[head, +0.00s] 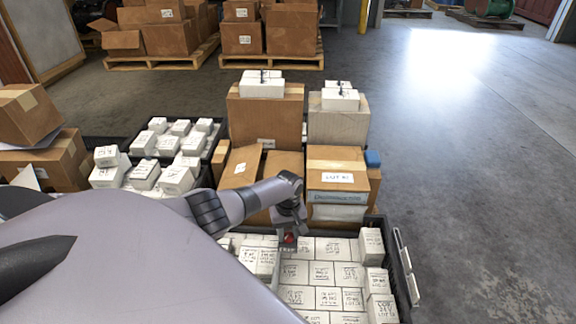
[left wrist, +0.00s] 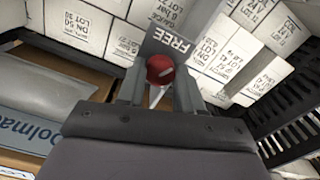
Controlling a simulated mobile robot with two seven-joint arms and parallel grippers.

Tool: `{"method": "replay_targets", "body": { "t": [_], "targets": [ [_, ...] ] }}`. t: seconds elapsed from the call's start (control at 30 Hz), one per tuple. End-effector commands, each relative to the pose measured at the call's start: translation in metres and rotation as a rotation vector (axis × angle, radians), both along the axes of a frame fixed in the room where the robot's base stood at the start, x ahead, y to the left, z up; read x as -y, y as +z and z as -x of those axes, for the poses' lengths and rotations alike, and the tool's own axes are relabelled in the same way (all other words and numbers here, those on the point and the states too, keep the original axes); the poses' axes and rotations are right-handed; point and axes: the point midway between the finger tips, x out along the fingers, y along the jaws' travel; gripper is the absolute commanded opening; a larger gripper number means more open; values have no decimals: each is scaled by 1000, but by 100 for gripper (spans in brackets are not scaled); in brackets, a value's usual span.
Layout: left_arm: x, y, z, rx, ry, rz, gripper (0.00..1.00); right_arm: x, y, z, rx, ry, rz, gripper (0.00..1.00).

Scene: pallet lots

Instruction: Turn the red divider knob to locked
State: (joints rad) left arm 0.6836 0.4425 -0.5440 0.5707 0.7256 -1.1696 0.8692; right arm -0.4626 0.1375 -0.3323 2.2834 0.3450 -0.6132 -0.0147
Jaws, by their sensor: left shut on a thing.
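The red divider knob (head: 290,238) is small and round, at the back of the near black crate (head: 405,280) of white boxes. It also shows in the left wrist view (left wrist: 160,70), with a white pointer-like mark beside it. A grey plate (left wrist: 168,45) lettered "FREE" is right behind the knob. My left gripper (head: 289,232) reaches down from above, its fingers on both sides of the knob and shut on it. In the left wrist view the gripper (left wrist: 159,85) covers part of the knob's surroundings. No "locked" lettering is readable. My right gripper is not in view.
Brown cartons (head: 337,180) stand close behind the knob, one labelled as a lot. White boxes (head: 330,272) fill the near crate around the gripper. Another black crate (head: 217,133) of white boxes is at left. The floor (head: 480,150) at right is clear.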

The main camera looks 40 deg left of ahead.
Motion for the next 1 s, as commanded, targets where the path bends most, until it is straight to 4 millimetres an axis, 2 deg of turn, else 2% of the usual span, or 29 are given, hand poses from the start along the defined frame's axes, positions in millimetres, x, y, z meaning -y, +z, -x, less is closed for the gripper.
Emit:
{"method": "replay_targets", "body": {
  "t": [1.0],
  "targets": [
    [1, -1, 1, -3, -967, 5, 5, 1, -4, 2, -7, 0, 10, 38]
  ]
}}
